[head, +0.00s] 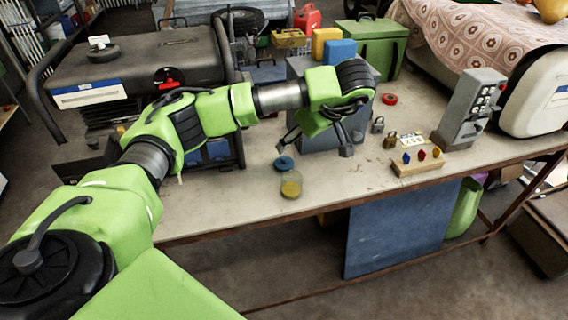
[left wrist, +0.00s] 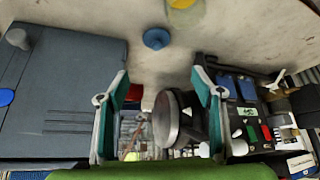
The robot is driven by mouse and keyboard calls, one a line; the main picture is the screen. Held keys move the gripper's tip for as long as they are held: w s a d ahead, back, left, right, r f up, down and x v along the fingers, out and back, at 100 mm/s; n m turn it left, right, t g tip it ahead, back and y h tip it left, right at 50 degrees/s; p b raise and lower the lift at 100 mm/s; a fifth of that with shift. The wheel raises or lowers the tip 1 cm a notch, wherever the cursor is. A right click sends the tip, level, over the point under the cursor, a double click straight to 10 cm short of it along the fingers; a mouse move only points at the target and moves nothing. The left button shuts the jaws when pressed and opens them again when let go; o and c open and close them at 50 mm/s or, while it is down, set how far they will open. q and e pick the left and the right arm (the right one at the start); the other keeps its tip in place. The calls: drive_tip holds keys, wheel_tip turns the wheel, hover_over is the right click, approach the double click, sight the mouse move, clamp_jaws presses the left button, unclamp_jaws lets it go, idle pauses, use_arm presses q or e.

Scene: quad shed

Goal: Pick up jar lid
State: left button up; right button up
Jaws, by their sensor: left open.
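The blue round jar lid (head: 284,163) lies flat on the workbench near its front edge, just behind a clear jar (head: 291,185) with yellow contents. In the left wrist view the lid (left wrist: 156,39) is above the gap between the fingers, and part of the jar (left wrist: 185,4) shows at the top edge. My left gripper (head: 315,146) is open and empty over the bench, to the right of and behind the lid, apart from it. Its open fingers also show in the left wrist view (left wrist: 158,96). My right gripper is not in view.
The workbench (head: 230,200) is clear left of the jar. A grey case (head: 300,72) stands behind my gripper. Padlocks (head: 390,141), a wooden block with coloured knobs (head: 418,165) and a grey control box (head: 470,110) are to the right. A black generator (head: 130,75) is at the left.

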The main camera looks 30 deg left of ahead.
use_arm(q)
approach(284, 157)
drive_tip(key=x, duration=0.4)
drive_tip(key=shift+s+a+f, duration=0.15)
drive_tip(key=shift+a+f, duration=0.05)
drive_tip(key=shift+a, duration=0.35)
drive_tip(key=shift+w+d+p+x, duration=0.15)
drive_tip(key=shift+p+x, duration=0.1)
drive_tip(key=shift+x, duration=1.1)
drive_tip(key=shift+w+d+p+x, duration=0.1)
drive_tip(key=shift+d+p+x, duration=0.15)
drive_tip(key=shift+x, duration=1.1)
drive_tip(key=shift+f, duration=0.15)
drive_tip(key=c, duration=0.8)
